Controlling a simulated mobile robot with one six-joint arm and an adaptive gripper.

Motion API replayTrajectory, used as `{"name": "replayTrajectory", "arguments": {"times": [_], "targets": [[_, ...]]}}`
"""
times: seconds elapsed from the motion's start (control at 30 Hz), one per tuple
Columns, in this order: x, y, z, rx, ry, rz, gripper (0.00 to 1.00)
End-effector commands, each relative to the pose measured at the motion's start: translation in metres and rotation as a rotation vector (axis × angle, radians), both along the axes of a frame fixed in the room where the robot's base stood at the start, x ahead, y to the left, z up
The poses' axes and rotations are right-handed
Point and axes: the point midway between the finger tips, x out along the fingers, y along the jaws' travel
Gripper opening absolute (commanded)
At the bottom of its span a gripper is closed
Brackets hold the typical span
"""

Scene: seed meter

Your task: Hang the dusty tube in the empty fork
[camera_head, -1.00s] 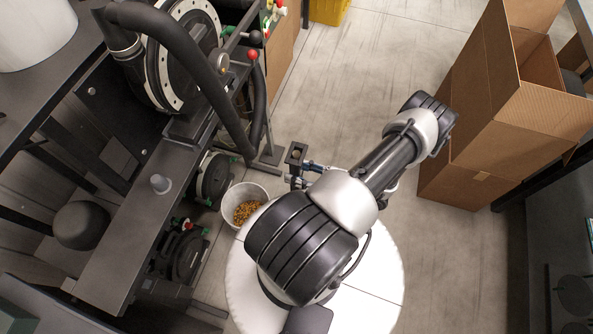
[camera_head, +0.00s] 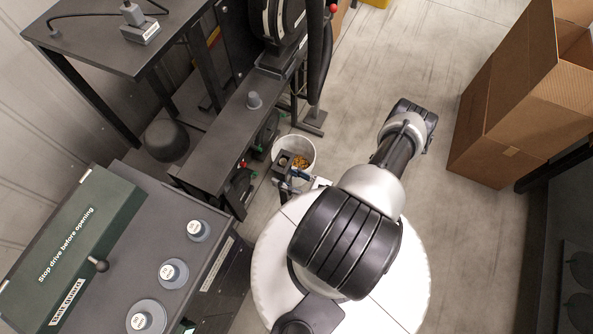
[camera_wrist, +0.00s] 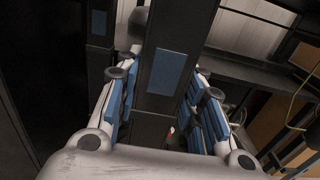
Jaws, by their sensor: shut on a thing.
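My gripper (camera_head: 299,177) shows small beside my arm in the head view. In the wrist view its blue-padded fingers (camera_wrist: 163,85) stand on either side of a dark, square-sided tube (camera_wrist: 172,28) with a blue patch on its face. My gripper is shut on this tube. The tube's open square top (camera_head: 284,158) shows in the head view, in front of the white bucket's left part. Its lower end is hidden, and I cannot make out dust. I cannot pick out the empty fork in either view.
A dark bench (camera_head: 222,135) carries round meter units below its edge. A white bucket (camera_head: 311,145) with yellow seed stands on the floor. A grey cabinet (camera_head: 130,258) with several knobbed weights is at lower left. Cardboard boxes (camera_head: 505,120) stand right. Floor between is clear.

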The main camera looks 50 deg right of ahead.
Motion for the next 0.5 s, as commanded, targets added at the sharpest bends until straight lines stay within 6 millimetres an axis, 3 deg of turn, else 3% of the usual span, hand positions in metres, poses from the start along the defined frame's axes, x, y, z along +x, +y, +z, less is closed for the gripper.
{"name": "replayTrajectory", "arguments": {"times": [0.5], "targets": [[0.027, 0.012, 0.000, 0.000, -0.001, 0.006, 0.00]]}}
